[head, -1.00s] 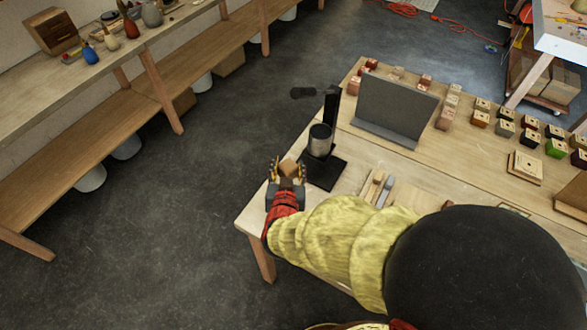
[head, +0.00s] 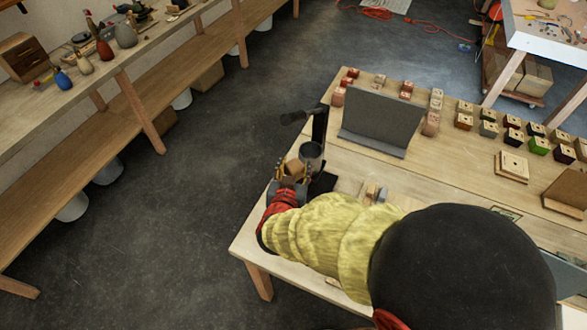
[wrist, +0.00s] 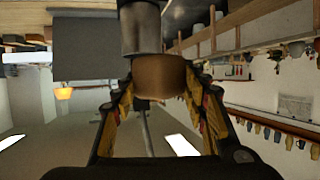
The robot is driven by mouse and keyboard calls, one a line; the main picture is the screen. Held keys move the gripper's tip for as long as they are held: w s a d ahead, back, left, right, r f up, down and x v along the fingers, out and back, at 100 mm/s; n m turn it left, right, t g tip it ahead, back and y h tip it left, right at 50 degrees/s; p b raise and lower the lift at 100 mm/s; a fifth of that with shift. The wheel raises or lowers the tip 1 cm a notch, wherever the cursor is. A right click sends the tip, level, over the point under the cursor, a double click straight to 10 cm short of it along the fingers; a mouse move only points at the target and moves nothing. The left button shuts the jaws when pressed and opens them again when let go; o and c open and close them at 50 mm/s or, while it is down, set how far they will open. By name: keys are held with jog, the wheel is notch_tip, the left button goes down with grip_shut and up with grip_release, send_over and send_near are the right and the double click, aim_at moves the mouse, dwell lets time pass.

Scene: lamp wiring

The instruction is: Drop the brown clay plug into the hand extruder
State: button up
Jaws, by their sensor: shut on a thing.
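The brown clay plug (wrist: 158,76) is a short cylinder between the fingers of my gripper (wrist: 158,90) in the wrist view. In the head view my gripper (head: 293,174) is shut on the plug (head: 294,167) near the table's left corner. The hand extruder has a grey metal cup (head: 311,155) on a black stand with a dark handle (head: 298,116). The plug is close beside the cup in the head view. In the wrist view the grey barrel (wrist: 140,28) shows just past the plug. I cannot tell whether they touch. My arm hides part of the stand's base.
A grey angled panel (head: 381,123) stands behind the extruder on the wooden table (head: 255,243). Several coloured blocks (head: 513,137) line the table's far and right parts. Tools lie right of the stand. A long shelf bench (head: 60,110) is at the left, with open floor between.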

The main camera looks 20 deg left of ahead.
jog(key=b, duration=0.2)
send_over(311, 148)
jog(key=s, duration=0.3)
jog(key=shift+d, duration=0.4)
jog(key=shift+s+f+b, duration=0.1)
jog(key=shift+f+b, duration=0.5)
jog(key=shift+f, duration=0.7)
jog(key=o, duration=1.1)
jog(key=shift+f, duration=0.1)
jog(key=shift+c, duration=0.2)
jog(key=o, duration=0.5)
jog(key=shift+d+f, duration=0.1)
jog(key=shift+f, duration=0.1)
jog(key=shift+o, duration=0.3)
jog(key=shift+s+f, duration=0.1)
jog(key=shift+s, duration=0.05)
jog(key=r+v, duration=0.1)
jog(key=v, duration=1)
jog(key=shift+r, duration=0.25)
